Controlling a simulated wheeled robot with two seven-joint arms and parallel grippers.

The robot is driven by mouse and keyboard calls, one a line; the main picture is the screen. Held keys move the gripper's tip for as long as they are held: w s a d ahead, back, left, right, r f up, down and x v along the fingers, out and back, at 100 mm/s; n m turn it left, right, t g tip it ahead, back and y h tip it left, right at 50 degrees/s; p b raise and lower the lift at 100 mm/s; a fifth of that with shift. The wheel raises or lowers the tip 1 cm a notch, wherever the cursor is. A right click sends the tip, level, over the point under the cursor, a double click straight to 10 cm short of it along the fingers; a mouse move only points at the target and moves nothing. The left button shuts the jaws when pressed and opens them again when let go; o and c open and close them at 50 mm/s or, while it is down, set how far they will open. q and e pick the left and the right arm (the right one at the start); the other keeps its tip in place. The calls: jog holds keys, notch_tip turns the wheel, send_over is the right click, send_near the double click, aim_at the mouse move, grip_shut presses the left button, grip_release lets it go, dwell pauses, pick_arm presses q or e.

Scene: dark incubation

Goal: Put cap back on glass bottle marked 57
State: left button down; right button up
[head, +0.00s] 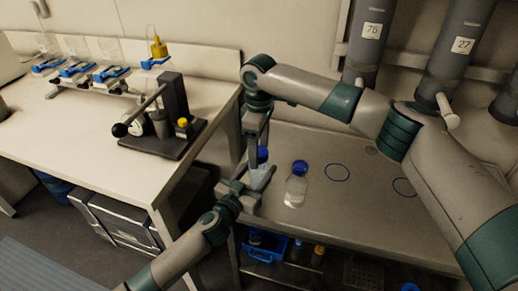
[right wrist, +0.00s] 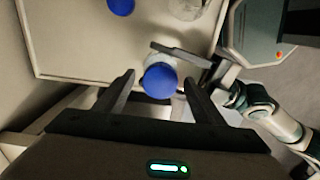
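My right gripper (right wrist: 160,78) points down from above at the left end of the grey bench. Its fingers stand apart on either side of a blue cap (right wrist: 160,83), with a gap visible on each side. In the head view this cap (head: 262,155) sits at the top of a pale clear bottle (head: 258,176), partly hidden by the grippers. My left gripper (head: 248,188) comes from below, its jaws around this bottle; one finger shows beside the cap in the right wrist view. No 57 is legible.
The grey bench (head: 330,215) has dark blue circles drawn to the right, with free room there. Grey cylinders marked 76 (head: 372,35) and 27 (head: 462,45) stand behind. A white table (head: 60,125) at left holds a lever device (head: 168,125). A blue basket (head: 262,250) sits below.

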notch_tip(320, 180, up, 12)
dwell(0.9)
pick_arm(q)
jog(key=c, duration=0.7)
grip_release()
jog(key=shift+o, duration=0.2)
jog(key=b+v, duration=0.2)
jog(key=v, duration=1.5)
jog(key=shift+s, duration=0.15)
pick_arm(e)
notch_tip(320, 180, down, 2)
pick_arm(q)
jog(key=shift+a, duration=0.15)
